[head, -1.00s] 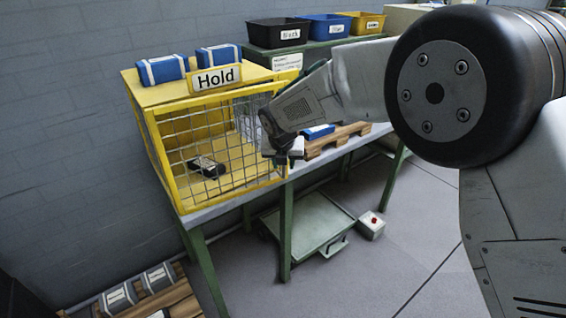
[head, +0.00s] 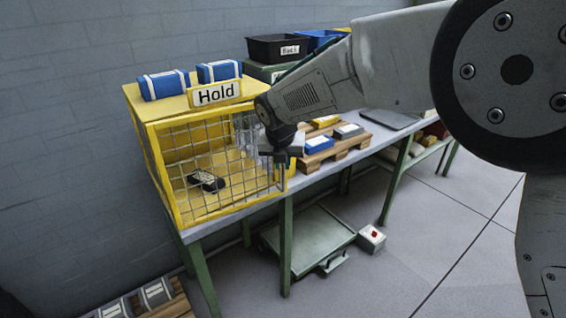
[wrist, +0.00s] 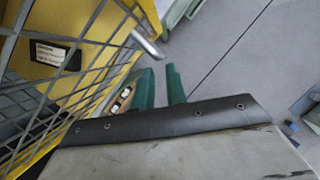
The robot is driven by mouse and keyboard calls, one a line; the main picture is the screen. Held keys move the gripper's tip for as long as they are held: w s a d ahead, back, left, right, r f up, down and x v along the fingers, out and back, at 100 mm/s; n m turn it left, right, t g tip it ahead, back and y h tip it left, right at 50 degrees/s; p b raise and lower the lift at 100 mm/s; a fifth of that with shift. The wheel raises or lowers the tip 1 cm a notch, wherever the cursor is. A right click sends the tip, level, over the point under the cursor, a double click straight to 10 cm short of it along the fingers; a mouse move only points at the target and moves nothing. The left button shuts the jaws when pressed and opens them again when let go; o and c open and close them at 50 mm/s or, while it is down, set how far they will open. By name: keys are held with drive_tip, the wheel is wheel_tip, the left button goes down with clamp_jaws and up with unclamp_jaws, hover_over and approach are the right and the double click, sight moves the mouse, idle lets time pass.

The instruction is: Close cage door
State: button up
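The yellow cage (head: 180,102) stands on the table under a "Hold" sign (head: 215,94). Its mesh door (head: 205,172), in a yellow frame, covers the front and looks nearly flush with it; I cannot tell whether it is fully shut. A dark item with a pale label (head: 206,181) lies inside. My gripper (head: 284,168) is at the door's right edge. In the wrist view its two green fingers (wrist: 160,84) are apart with nothing between them. A grey bar, seemingly the door handle (wrist: 147,46), lies just beyond the fingertips, beside the mesh. Contact is unclear.
Blue packages (head: 164,85) rest on the cage top. A wooden pallet with boxes (head: 340,142) is right of the cage, behind my gripper. Bins (head: 281,48) stand at the back. A green flat cart (head: 312,240) and a red-button box (head: 371,238) are on the floor.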

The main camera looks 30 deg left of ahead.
drive_tip(key=d, duration=0.1)
drive_tip(key=w+d+m, duration=0.1)
drive_tip(key=d+r+m, duration=0.1)
drive_tip(key=d, duration=0.1)
drive_tip(key=shift+w+r+t+y, duration=0.1)
drive_tip(key=shift+w+t+y, duration=0.2)
drive_tip(key=shift+w, duration=0.05)
clamp_jaws()
wheel_tip(320, 180, down, 5)
drive_tip(key=w+d+m+t+y, duration=0.1)
drive_tip(key=m+t+y, duration=0.2)
drive_tip(key=m+y, duration=0.25)
drive_tip(key=s+d+r+m+t+y, duration=0.2)
drive_tip(key=s+d+r+m+y, duration=0.25)
drive_tip(key=d+y, duration=0.2)
drive_tip(key=x, duration=1.3)
drive_tip(key=shift+a+n+y, duration=0.4)
drive_tip(key=shift+a, duration=0.05)
drive_tip(key=shift+w, duration=0.1)
